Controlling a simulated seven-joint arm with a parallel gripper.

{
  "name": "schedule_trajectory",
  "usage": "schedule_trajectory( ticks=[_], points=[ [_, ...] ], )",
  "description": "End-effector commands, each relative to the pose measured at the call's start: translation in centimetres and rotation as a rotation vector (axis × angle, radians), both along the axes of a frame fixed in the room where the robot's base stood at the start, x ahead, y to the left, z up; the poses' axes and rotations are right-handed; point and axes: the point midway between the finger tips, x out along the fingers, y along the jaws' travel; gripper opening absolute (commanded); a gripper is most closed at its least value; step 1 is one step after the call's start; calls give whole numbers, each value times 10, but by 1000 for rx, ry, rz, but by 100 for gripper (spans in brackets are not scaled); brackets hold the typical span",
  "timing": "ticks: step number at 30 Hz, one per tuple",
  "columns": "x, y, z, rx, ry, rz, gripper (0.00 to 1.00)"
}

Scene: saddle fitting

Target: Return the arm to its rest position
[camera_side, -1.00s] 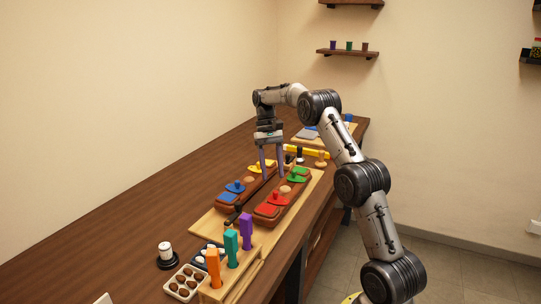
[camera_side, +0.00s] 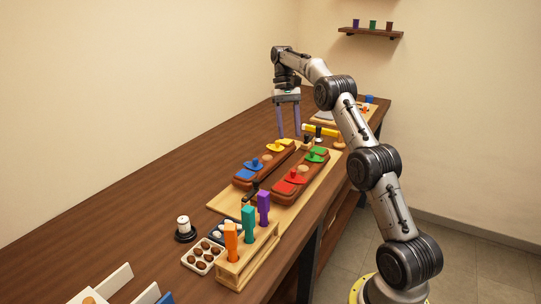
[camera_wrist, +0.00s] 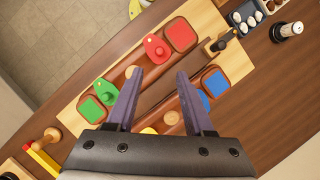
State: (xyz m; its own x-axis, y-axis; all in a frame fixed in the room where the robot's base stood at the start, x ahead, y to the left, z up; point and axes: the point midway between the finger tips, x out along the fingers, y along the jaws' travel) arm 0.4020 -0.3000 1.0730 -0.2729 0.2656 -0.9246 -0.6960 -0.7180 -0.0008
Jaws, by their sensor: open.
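My gripper (camera_side: 289,131) is open and empty, fingers down, above the far end of the two brown rails. In the wrist view its fingers (camera_wrist: 160,72) are apart with nothing between them. The right rail carries a red saddle (camera_side: 293,176) and a green saddle (camera_side: 315,155), with a wooden knob between them. The left rail carries a blue saddle (camera_side: 251,164) and a yellow saddle (camera_side: 280,145). In the wrist view the red saddle (camera_wrist: 157,48) and green saddle (camera_wrist: 106,91) show clearly. The yellow saddle is partly hidden by my gripper there.
The rails stand on a pale board (camera_side: 226,203). In front are a wooden rack (camera_side: 240,270) with orange, teal and purple handles, an egg-like tray (camera_side: 203,257) and a black-and-white knob (camera_side: 184,229).

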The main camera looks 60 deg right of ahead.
Motion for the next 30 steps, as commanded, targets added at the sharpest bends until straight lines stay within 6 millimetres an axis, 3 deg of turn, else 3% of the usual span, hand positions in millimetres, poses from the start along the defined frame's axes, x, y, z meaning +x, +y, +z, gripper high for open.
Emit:
schedule_trajectory(
  ticks=[2, 4, 8, 12, 18, 24, 30],
  points=[
    [3, 4, 1, -1, -1, 10, 53],
    [7, 13, 13, -16, -22, 29, 53],
    [12, 46, 63, -65, -92, 90, 53],
    [-4, 99, 115, -97, -147, 171, 53],
    [-40, 166, 160, -148, -249, 284, 53],
    [-90, 221, 177, -193, -365, 391, 53],
    [-146, 262, 168, -233, -491, 500, 53]
  ],
)
